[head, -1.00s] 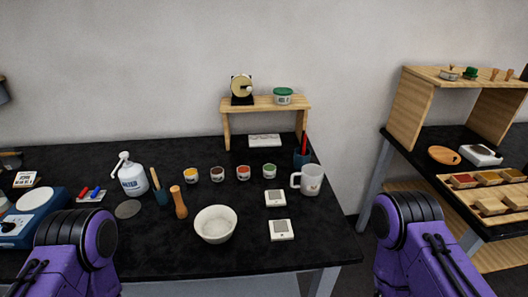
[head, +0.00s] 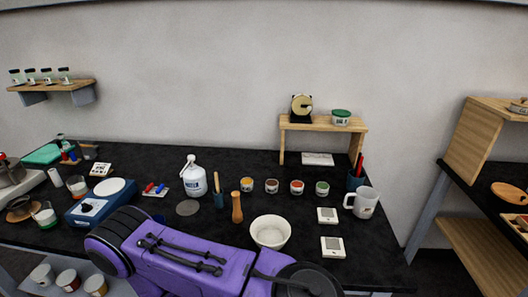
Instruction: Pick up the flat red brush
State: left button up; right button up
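Slim red handles (head: 360,162) stand upright in a dark blue cup (head: 355,182) at the back right of the black table, beside the white mug. One may be the flat red brush, but their lower ends are hidden in the cup and I cannot tell its shape. A small red piece (head: 149,187) also lies beside a blue one on a white plate at the left. A purple arm link of mine crosses the bottom of the view. Neither of my grippers shows.
A white mug (head: 364,203), a white bowl (head: 270,232), several small paint pots and two small square devices (head: 327,215) stand near the cup. A low wooden shelf (head: 324,125) rises behind it. A white bottle (head: 194,177) and blue hotplate (head: 100,202) are at left.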

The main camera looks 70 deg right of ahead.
aim_at(360, 165)
jog(key=u, duration=0.75)
jog(key=k, duration=2.6)
jog(key=z, duration=1)
